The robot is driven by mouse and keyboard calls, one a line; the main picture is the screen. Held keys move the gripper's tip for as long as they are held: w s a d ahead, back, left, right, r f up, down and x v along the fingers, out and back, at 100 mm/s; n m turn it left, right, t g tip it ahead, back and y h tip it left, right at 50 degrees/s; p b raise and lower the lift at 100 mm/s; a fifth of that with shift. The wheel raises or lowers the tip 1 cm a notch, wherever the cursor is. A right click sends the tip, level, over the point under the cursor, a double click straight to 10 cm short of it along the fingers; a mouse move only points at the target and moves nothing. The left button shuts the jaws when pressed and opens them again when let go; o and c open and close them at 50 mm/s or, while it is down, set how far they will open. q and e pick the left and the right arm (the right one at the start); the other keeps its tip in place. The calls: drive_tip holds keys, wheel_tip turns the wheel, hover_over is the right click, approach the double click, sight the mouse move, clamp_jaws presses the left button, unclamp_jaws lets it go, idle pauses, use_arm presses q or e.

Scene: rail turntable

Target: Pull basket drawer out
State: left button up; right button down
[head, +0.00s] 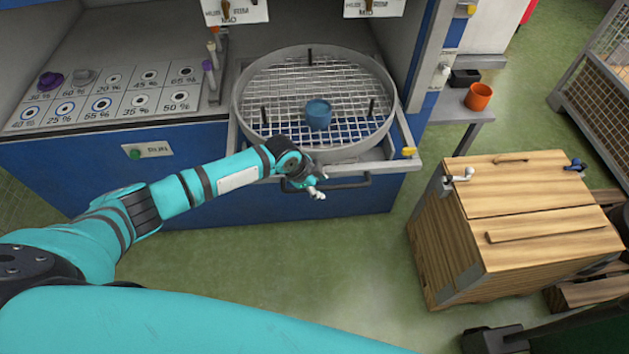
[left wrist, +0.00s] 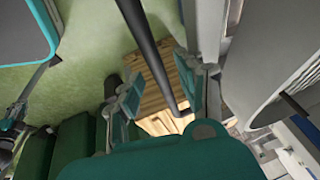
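The basket drawer holds a round metal basket (head: 388,128) with a wire-mesh floor and a blue cup (head: 318,114) in it. Its light grey frame (head: 375,165) juts out from the blue cabinet. A dark bar handle (head: 350,184) runs along the drawer's front. My left gripper (head: 317,188) is at the left part of this handle. In the left wrist view, the handle bar (left wrist: 148,45) runs into the space between the fingers of my left gripper (left wrist: 158,95). The fingers stand apart, with the bar nearer the right one. My right gripper is not in view.
A wooden crate (head: 535,180) stands on the floor at the right. An orange cup (head: 478,96) stands on a small grey side table (head: 440,112). A panel of percentage-marked spots (head: 120,97) lies left of the basket. Green floor before the drawer is clear.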

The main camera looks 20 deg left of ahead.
use_arm(q)
drive_tip(key=v, duration=1.2)
drive_tip(key=s+d+f+n+h, duration=0.15)
drive_tip(key=s+d+n, duration=0.25)
drive_tip(key=s+d, duration=0.6)
drive_tip(key=s+a+n+y, duration=0.5)
drive_tip(key=s+a+n, duration=0.3)
drive_tip(key=s+a, duration=0.55)
drive_tip(key=s+f+g+b, duration=0.1)
drive_tip(key=s+f+b, duration=0.1)
drive_tip(key=f, duration=1.4)
drive_tip(key=s+f+g+b, duration=0.1)
drive_tip(key=s+f, duration=0.1)
drive_tip(key=f, duration=1.4)
drive_tip(key=s+a+f+b, duration=0.2)
drive_tip(key=s+f, duration=1.3)
drive_tip(key=s, duration=0.1)
drive_tip(key=shift+f+g, duration=0.15)
drive_tip(key=shift+g, duration=0.25)
